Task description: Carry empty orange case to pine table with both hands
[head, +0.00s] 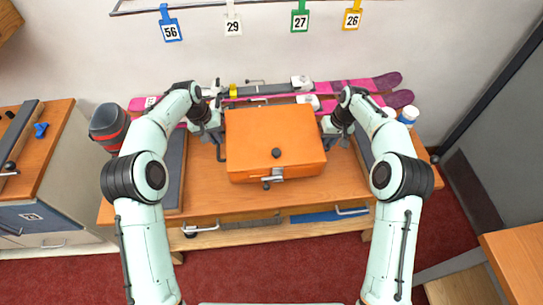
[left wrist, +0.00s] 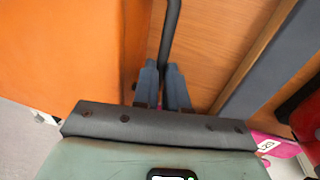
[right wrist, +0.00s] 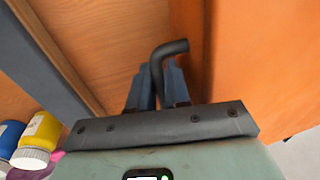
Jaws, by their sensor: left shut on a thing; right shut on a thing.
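The orange case (head: 275,135) is over the wooden bench (head: 230,203) in the head view, with its lid shut, a dark knob on top and a latch at the front. Its inside is hidden. My left gripper (head: 216,138) is at its left side, shut on a dark side handle (left wrist: 170,30). My right gripper (head: 332,132) is at its right side, shut on the other dark handle (right wrist: 168,50). I cannot tell whether the case rests on the bench or is slightly raised. A wooden top (head: 518,265) shows at the lower right; whether it is the pine table is unclear.
Pink skis (head: 365,84) lie along the back of the bench. A dark red-banded container (head: 108,125) stands at the left, and white-capped bottles (head: 408,115) at the right. A wood-topped cabinet (head: 55,130) is at far left. Red floor (head: 300,262) lies in front.

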